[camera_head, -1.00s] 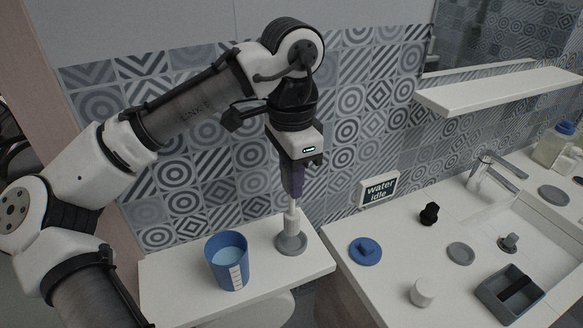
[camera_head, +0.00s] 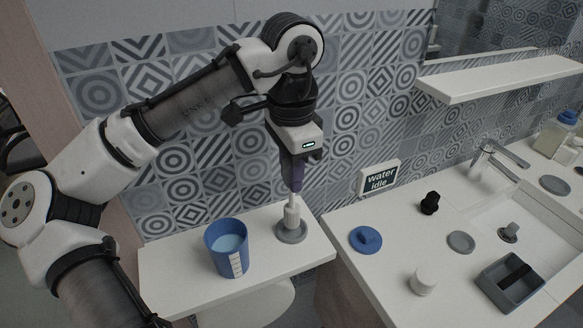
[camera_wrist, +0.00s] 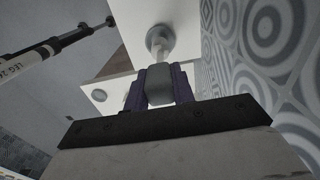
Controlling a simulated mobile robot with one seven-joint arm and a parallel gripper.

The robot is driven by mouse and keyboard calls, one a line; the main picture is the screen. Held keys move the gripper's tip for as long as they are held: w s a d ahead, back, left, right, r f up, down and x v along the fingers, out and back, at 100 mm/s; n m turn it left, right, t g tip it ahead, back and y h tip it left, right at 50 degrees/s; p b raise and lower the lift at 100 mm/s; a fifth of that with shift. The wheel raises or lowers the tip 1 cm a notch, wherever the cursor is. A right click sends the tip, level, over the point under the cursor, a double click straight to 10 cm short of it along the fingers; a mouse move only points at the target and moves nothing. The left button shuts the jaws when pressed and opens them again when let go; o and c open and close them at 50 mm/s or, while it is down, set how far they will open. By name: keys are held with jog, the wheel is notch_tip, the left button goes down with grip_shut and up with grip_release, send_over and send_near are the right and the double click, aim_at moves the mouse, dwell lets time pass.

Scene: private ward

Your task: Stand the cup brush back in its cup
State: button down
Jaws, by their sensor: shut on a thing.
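My gripper (camera_head: 293,184) points down over the left side table, shut on the handle of the cup brush. The brush's pale shaft and wider white lower part (camera_head: 291,214) hang upright below the fingers. Its lower end is at a low grey round holder (camera_head: 291,236), seemingly its cup; I cannot tell whether it rests on the bottom. In the wrist view, the purple fingers (camera_wrist: 160,88) clasp the grey handle (camera_wrist: 159,84), and the grey round holder (camera_wrist: 157,35) shows beyond it. A blue cup (camera_head: 227,262) with a white scale and pale blue contents stands to the left.
The side table (camera_head: 180,268) is clear left of the blue cup. The tiled wall is close behind. The sink counter (camera_head: 385,277) on the right holds a blue lid (camera_head: 365,239), a white cylinder (camera_head: 423,281), a grey tray (camera_head: 510,284) and a "water idle" sign (camera_head: 378,178).

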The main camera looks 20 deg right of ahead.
jog(key=shift+f+b, duration=0.35)
jog(key=shift+f, duration=0.6)
jog(key=shift+f, duration=0.15)
jog(key=c, duration=1.1)
grip_release()
notch_tip(320, 180, up, 14)
jog(key=shift+f, duration=0.1)
notch_tip(320, 180, up, 4)
jog(key=p, duration=0.5)
jog(key=shift+p, duration=0.3)
jog(key=shift+s, duration=0.1)
